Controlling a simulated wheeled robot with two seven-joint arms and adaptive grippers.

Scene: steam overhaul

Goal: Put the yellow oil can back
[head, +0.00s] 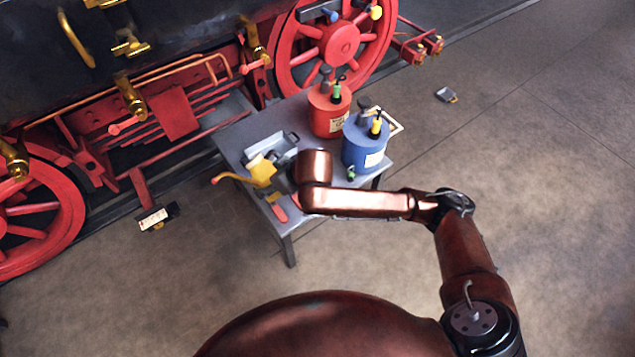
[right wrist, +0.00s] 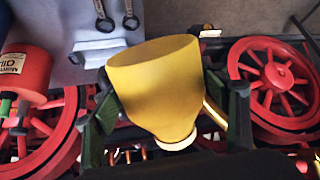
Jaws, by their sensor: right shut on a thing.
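The yellow oil can (head: 262,172) is at the left side of the small grey table (head: 232,143) in the head view, its thin orange spout pointing left. My right gripper (head: 284,179) is shut on it, mostly hidden behind my own arm. In the right wrist view the yellow can (right wrist: 155,85) sits between the two dark green fingers (right wrist: 168,120). Its wide end faces the top of that picture. I cannot tell whether it touches the table. My left gripper is not in view.
A red can (head: 329,110) and a blue can (head: 364,148) stand close together on the table's right half. A grey tray (head: 292,138) lies behind the yellow can. Spanners (right wrist: 104,17) show in the right wrist view. A locomotive with red wheels (head: 338,42) stands behind the table.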

